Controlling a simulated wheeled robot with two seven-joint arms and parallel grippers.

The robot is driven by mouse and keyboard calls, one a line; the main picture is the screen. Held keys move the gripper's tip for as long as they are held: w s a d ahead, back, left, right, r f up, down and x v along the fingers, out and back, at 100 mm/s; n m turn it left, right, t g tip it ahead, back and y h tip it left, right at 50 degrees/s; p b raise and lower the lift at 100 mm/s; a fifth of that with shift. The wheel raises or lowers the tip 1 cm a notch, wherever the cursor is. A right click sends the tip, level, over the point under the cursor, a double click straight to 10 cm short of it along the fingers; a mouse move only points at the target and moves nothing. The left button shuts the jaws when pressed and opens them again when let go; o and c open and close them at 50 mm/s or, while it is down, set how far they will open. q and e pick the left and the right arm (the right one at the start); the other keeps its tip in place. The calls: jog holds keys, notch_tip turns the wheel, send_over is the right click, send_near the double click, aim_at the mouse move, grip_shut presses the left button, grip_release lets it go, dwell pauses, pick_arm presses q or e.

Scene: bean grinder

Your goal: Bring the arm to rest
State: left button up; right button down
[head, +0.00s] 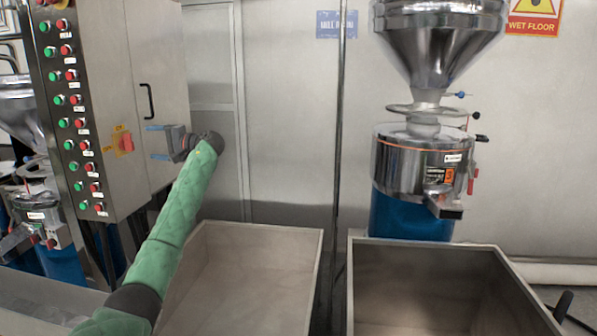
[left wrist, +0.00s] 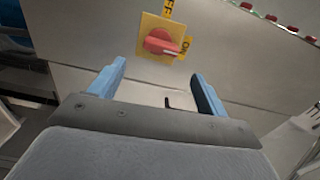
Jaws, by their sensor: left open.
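My left arm (head: 173,220), in a green quilted sleeve, reaches up from the lower left in the head view. Its gripper (head: 156,142) is open and empty in front of the control cabinet (head: 158,60), just right of the red rotary switch (head: 126,142). In the left wrist view the two blue fingers (left wrist: 155,85) stand wide apart. The red switch (left wrist: 163,41) on its yellow plate shows beyond them, between ON and OFF labels, apart from the fingers. My right gripper is not in view.
Green and red buttons (head: 69,75) line the cabinet's side. A steel grinder (head: 424,165) with a funnel hopper stands at the right. Two open steel bins (head: 322,262) (head: 500,262) stand below in front. Another grinder (head: 38,205) is at the far left.

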pick_arm(q)
jog(key=s+d+r+n+t+h, duration=0.1)
jog(key=d+r+t+h, duration=0.3)
jog(key=d+t+h, duration=0.75)
jog(key=s+d+f+m+g+h, duration=0.1)
jog(key=s+d+f, duration=0.4)
jog(key=f, duration=0.4)
jog(key=s+d+f+m+h, duration=0.1)
jog(key=s+d+f+h, duration=0.15)
jog(key=d+f, duration=0.5)
jog(key=s+d+f+m+g+h, duration=0.1)
jog(key=s+d+f, duration=0.4)
jog(key=f, duration=0.5)
jog(key=s+d+f+g+h, duration=0.1)
jog(key=s+d+f+g, duration=0.15)
jog(key=s+f, duration=1)
jog(key=s+d+f+g+h, duration=0.15)
jog(key=s+d+f, duration=0.25)
jog(key=s+f, duration=0.85)
jog(key=s+d+f+g, duration=0.1)
jog(key=s+f+g, duration=0.1)
jog(key=s+f, duration=0.9)
jog(key=s+d+f+g, duration=0.1)
jog(key=s+f+g, duration=0.2)
jog(key=s+f, duration=0.8)
jog(key=s, duration=0.7)
jog(key=shift+s+f+g, duration=0.35)
